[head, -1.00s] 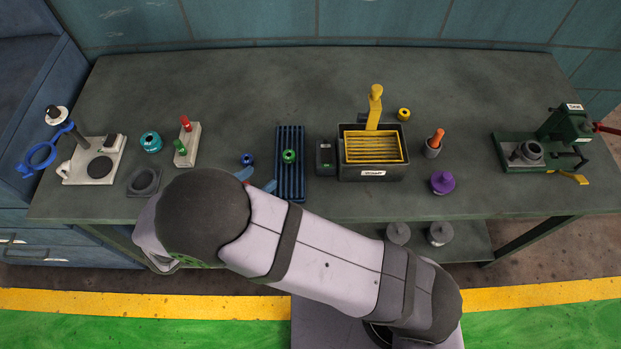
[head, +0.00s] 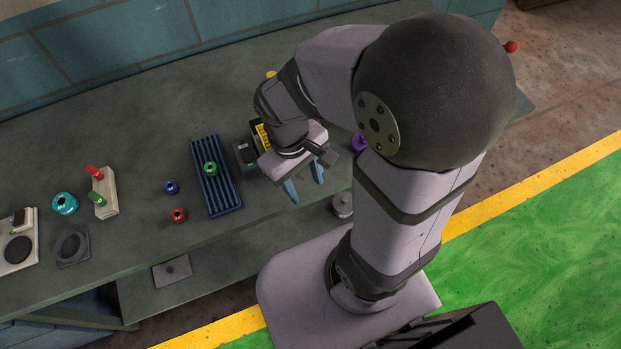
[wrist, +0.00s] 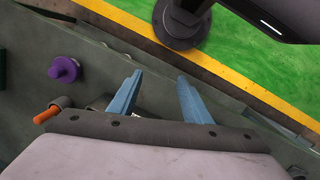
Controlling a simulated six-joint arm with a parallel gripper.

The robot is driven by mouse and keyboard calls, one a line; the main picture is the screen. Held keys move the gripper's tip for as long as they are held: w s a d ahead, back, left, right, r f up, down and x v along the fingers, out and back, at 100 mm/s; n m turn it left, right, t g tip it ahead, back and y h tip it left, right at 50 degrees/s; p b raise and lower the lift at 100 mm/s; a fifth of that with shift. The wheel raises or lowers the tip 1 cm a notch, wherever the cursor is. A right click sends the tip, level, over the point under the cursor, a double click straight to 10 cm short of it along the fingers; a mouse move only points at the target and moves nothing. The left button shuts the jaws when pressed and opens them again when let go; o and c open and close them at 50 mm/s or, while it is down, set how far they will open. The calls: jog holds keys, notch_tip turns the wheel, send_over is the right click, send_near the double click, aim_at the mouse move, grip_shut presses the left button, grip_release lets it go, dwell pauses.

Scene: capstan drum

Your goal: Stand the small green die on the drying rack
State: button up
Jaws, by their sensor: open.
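The small green die (head: 210,168) is a green ring with a dark hole. It rests on the slats of the blue drying rack (head: 226,197), toward its middle, hole facing up. My gripper (head: 304,182) is right of the rack, near the bench's front edge, apart from the die. Its two blue fingers are spread with nothing between them. They also show open and empty in the wrist view (wrist: 160,80), where the die and rack are out of sight.
A blue die (head: 171,187) and a red die (head: 179,215) lie on the bench left of the rack. A dark box (head: 245,154) stands right of it. A teal ring (head: 64,203) is farther left. A purple spool (wrist: 64,69) and orange-handled tool (wrist: 46,115) show in the wrist view.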

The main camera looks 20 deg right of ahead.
jog(key=m, duration=0.2)
jog(key=d+m+t+y, duration=0.1)
jog(key=shift+s+d+r+m, duration=0.1)
jog(key=shift+s+r+m, duration=0.05)
jog(key=shift+r+m, duration=0.2)
dwell(1.0)
